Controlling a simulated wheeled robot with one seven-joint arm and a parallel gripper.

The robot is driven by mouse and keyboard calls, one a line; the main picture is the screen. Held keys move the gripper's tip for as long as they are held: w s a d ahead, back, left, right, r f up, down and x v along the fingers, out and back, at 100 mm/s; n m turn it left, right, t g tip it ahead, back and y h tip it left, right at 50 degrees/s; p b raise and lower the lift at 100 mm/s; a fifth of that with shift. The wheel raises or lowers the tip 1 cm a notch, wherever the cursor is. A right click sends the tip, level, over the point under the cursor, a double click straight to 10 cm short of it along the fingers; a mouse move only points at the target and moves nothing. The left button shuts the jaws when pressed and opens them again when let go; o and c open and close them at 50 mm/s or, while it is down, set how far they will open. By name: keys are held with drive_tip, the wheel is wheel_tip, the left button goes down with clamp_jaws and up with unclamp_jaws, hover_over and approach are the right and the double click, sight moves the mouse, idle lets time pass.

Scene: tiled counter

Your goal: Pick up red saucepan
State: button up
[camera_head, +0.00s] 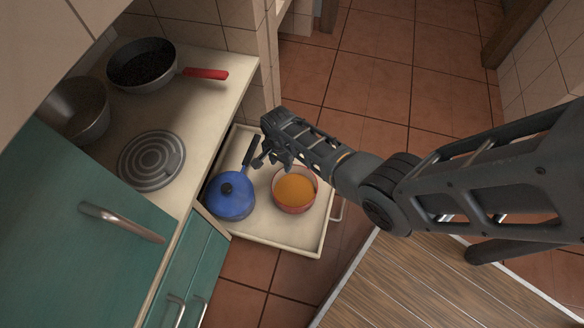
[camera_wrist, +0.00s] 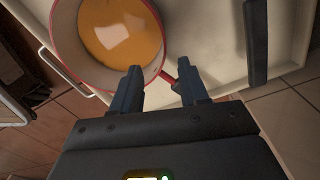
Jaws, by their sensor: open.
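The red saucepan (camera_head: 295,208) stands in the open drawer (camera_head: 283,242), with an orange inside and a red rim. In the wrist view the saucepan (camera_wrist: 72,64) fills the upper left, and a short piece of its red handle (camera_wrist: 168,77) shows between my fingertips. My gripper (camera_wrist: 158,76) is open, with one finger on each side of that handle. I cannot tell whether either finger touches it. In the head view my gripper (camera_head: 272,157) hangs over the drawer, up and left of the saucepan, and hides the handle.
A red-handled frying pan (camera_head: 143,66) and a grey pot (camera_head: 80,108) are on the counter. A wooden surface (camera_head: 410,285) lies lower right.

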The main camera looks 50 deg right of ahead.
drive_tip(key=b, duration=0.4)
hover_over(283, 179)
drive_tip(key=shift+f, duration=3.55)
clamp_jaws()
